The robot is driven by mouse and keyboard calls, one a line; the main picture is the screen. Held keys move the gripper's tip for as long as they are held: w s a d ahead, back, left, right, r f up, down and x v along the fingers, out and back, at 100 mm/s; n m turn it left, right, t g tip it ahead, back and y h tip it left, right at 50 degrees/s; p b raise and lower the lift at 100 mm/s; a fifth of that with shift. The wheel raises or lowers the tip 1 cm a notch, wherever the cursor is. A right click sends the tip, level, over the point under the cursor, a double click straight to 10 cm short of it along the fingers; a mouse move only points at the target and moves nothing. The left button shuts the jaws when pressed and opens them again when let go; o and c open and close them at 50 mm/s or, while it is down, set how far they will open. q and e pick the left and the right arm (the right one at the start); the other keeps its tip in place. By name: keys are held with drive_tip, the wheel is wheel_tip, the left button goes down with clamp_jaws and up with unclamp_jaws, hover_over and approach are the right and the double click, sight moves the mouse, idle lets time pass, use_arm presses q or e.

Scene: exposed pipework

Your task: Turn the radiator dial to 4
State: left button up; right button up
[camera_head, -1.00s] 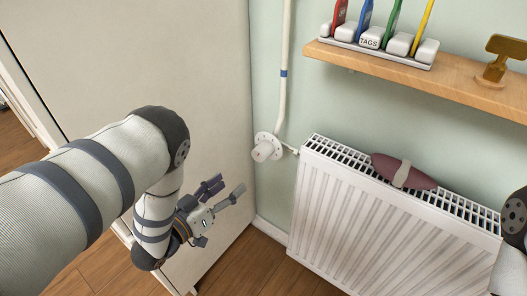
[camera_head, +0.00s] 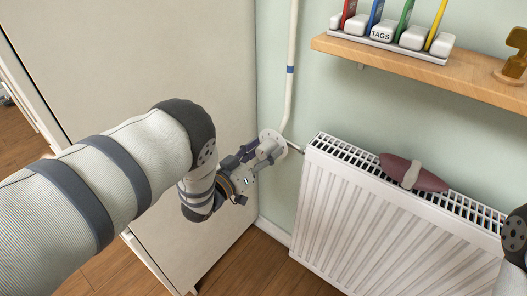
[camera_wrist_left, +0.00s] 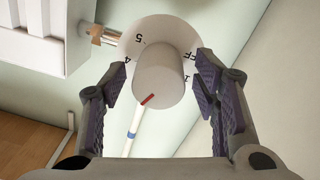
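The radiator dial (camera_wrist_left: 160,72) is a white round knob on a pale disc (camera_wrist_left: 182,32) with printed marks. In the left wrist view, 5, 4, 1 and part of OFF show; other marks are hidden behind the knob. A red line (camera_wrist_left: 148,100) on the knob points down, between the 4 side and the 1 side. My left gripper (camera_wrist_left: 162,95) is open, its purple-padded fingers on either side of the knob with visible gaps. In the head view the left gripper (camera_head: 268,150) overlaps the dial and hides most of it. My right gripper is out of view.
The white radiator (camera_head: 375,220) stands right of the dial, with a maroon object (camera_head: 440,181) on its top grille. A pipe (camera_head: 291,95) rises above the dial. A wooden shelf (camera_head: 440,75) with a tag rack is above. A beige panel (camera_head: 150,60) is close on the left.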

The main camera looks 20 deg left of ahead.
use_arm(q)
drive_tip(key=c, duration=1.1)
drive_tip(key=shift+o, duration=0.2)
drive_tip(key=shift+m, duration=0.3)
drive_tip(key=m, duration=0.4)
drive_tip(key=shift+m+p, duration=0.3)
drive_tip(key=shift+m, duration=2.2)
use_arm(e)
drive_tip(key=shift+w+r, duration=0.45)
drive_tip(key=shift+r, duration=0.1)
use_arm(q)
drive_tip(key=o, duration=1.2)
drive_tip(key=shift+c, duration=0.2)
